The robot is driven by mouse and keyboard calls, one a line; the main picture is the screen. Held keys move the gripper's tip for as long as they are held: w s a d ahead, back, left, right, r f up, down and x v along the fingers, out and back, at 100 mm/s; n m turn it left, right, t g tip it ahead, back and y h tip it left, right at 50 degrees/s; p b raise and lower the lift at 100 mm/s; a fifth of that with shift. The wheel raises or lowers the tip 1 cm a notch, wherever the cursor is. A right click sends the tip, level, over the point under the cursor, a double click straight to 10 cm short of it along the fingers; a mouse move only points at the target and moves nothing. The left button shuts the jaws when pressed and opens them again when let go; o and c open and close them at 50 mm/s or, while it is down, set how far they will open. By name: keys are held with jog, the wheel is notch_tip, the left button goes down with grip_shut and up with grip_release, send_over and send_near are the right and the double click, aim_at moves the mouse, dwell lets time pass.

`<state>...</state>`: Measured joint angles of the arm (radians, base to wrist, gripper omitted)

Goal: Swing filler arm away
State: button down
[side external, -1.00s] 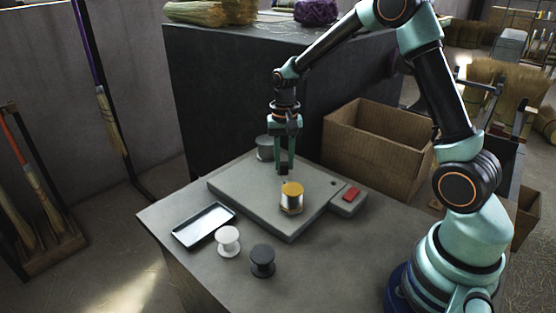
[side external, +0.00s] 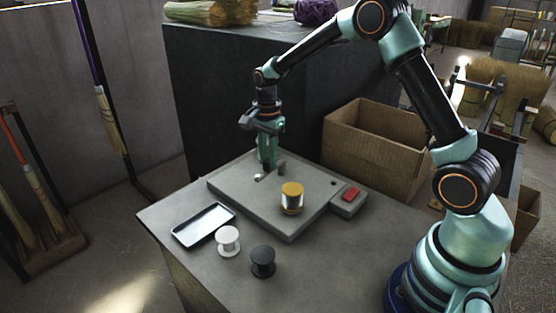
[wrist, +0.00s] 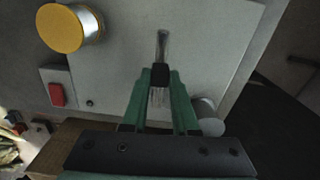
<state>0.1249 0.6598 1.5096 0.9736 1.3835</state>
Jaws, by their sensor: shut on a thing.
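The filler arm shows in the wrist view as a metal rod (wrist: 162,46) with a dark end piece (wrist: 160,75). My gripper (side external: 267,170) is low over the back left part of the grey base plate (side external: 240,200). In the wrist view its green fingers (wrist: 160,86) are shut on the dark end piece. A gold-topped spool (side external: 291,197) stands upright on the plate, apart from my gripper, and shows at the upper left in the wrist view (wrist: 72,27). My gripper hides much of the filler arm in the side view.
A red button (side external: 351,194) is on a block at the plate's right. A tray (side external: 204,225), a white spool (side external: 228,241) and a black spool (side external: 262,260) stand in front. A cardboard box (side external: 372,150) is behind at the right. A grey cylinder (wrist: 209,117) is close to my gripper.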

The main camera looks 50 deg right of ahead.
aim_at(267, 160)
jog(key=shift+w+r+m, duration=0.15)
jog(key=shift+w+m, duration=0.2)
jog(key=shift+m, duration=0.15)
jog(key=c, duration=0.7)
grip_release()
notch_tip(267, 160, up, 12)
jog(key=shift+s, duration=0.1)
jog(key=s+a+r+n+t, duration=0.35)
jog(key=s+r+n, duration=0.25)
jog(key=s+n, duration=0.65)
jog(key=s+a+f+n+t, duration=0.1)
jog(key=s+n, duration=0.1)
jog(key=s, duration=0.1)
jog(key=s+a+f+n+t, duration=0.1)
jog(key=s+n, duration=0.2)
jog(key=s, duration=0.1)
jog(key=shift+a+f+n, duration=0.1)
jog(key=shift+a+n, duration=0.15)
jog(key=shift+n, duration=0.1)
